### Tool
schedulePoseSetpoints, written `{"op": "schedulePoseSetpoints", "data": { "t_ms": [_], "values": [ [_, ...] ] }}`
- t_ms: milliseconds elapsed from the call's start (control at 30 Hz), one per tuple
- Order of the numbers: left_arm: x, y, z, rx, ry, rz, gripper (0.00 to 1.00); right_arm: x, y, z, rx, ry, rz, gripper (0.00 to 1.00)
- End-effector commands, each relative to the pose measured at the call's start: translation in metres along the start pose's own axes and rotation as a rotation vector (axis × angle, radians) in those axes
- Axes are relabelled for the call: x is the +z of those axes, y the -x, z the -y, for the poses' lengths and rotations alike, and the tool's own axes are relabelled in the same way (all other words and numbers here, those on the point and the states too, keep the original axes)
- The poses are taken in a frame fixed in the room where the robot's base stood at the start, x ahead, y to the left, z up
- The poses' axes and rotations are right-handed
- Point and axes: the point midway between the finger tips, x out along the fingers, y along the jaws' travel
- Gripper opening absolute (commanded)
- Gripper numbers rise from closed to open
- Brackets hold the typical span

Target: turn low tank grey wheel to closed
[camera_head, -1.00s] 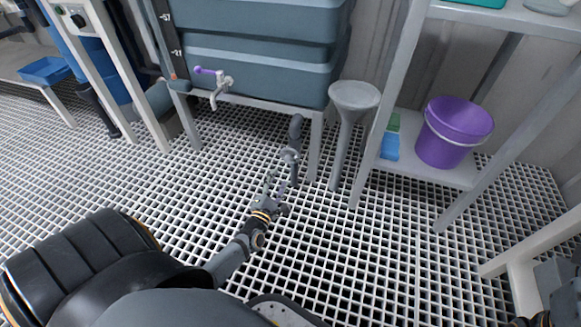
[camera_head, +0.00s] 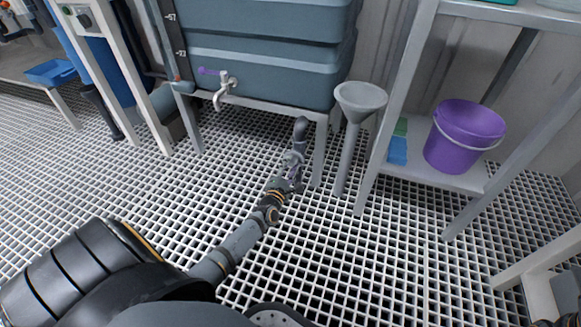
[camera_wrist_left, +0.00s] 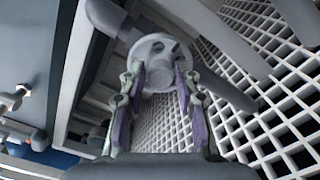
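The grey wheel (camera_wrist_left: 160,52) is a pale round disc with a raised hub on a dark grey pipe. In the head view the pipe (camera_head: 301,130) rises by the front right leg of the blue-grey tank (camera_head: 265,70). My left gripper (camera_wrist_left: 159,72) has its purple-padded fingers spread apart, with the tips at the lower part of the wheel. Whether they touch it I cannot tell. In the head view my left gripper (camera_head: 295,165) is at the foot of the pipe and largely hides the wheel.
A grey funnel stand (camera_head: 360,100) is just right of the pipe. A white shelf (camera_head: 440,175) holds a purple bucket (camera_head: 464,135). A tap (camera_head: 224,88) with a purple handle sticks out of the tank front. The grated floor (camera_head: 330,260) is clear in front.

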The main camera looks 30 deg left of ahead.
Motion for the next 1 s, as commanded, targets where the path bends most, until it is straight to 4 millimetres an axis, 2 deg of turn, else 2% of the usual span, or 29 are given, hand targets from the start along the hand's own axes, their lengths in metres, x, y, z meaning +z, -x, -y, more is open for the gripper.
{"op": "schedulePoseSetpoints", "data": {
  "t_ms": [33, 200, 567, 767, 1000],
  "values": [
    [0.0, 0.0, 0.0, 0.0, 0.0, 0.0, 0.21, 0.0, 0.0, 0.0, 0.0, 0.0, 0.0, 0.4],
    [0.0, 0.0, 0.0, 0.0, 0.0, 0.0, 0.0, 0.0, 0.0, 0.0, 0.0, 0.0, 0.0, 0.4],
    [0.0, 0.0, 0.0, -0.001, -0.054, -0.001, 0.0, -0.001, 0.0, 0.001, -0.005, 0.0, 0.003, 0.4],
    [0.001, 0.001, 0.0, -0.002, -0.182, -0.002, 0.0, -0.003, 0.018, 0.009, -0.043, -0.015, 0.055, 0.4],
    [0.0, 0.001, 0.0, -0.002, -0.403, -0.002, 0.0, -0.004, 0.005, 0.006, -0.034, -0.016, 0.045, 0.4]
  ]
}}
